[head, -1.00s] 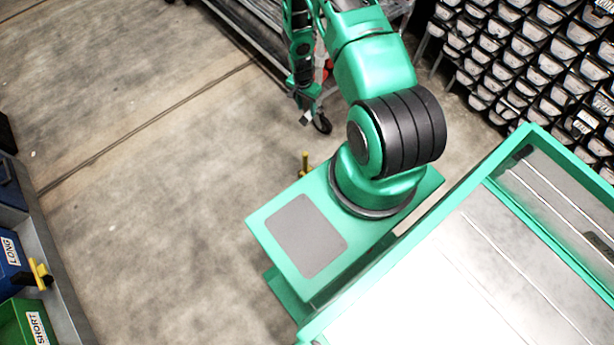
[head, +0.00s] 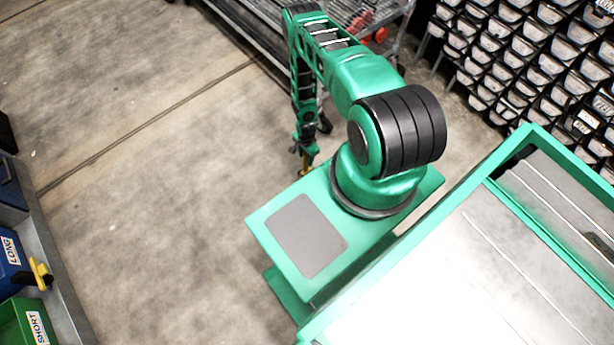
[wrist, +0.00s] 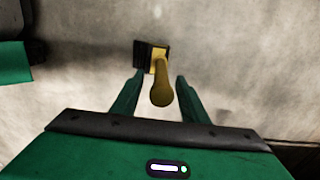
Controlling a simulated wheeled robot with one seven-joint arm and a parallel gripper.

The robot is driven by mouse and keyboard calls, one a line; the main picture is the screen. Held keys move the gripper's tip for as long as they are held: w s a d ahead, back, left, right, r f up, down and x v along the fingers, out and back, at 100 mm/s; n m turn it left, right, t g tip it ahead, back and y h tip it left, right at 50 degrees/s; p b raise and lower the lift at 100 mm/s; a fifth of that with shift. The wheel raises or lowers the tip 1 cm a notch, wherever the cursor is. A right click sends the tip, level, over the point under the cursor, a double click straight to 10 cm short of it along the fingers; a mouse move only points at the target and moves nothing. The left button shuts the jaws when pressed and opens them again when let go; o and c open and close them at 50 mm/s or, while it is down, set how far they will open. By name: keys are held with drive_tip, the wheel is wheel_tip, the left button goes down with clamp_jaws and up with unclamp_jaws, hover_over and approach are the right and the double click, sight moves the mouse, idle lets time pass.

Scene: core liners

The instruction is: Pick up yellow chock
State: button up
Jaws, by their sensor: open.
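The yellow chock (wrist: 160,82) shows in the wrist view, a yellow upright handle on a base with a dark block. It stands on the concrete floor between and a little beyond my gripper's fingers. My gripper (wrist: 158,88) is open, with a finger on each side of the handle and a gap to each. In the head view my gripper (head: 302,152) is low beside my base, and a yellow bit of the chock (head: 307,160) shows at it. The rest of the chock is hidden there by my gripper and base.
A blue bin (head: 12,250) marked LONG and a green bin (head: 22,325) marked SHORT stand at the left, with another yellow piece (head: 39,273) beside them. A metal rack (head: 262,40) is behind my arm. Shelves of core trays (head: 530,60) stand at the right. Open floor lies left.

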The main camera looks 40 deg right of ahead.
sight(306, 169)
drive_tip(key=shift+w+f, duration=0.1)
drive_tip(key=shift+f, duration=3)
clamp_jaws()
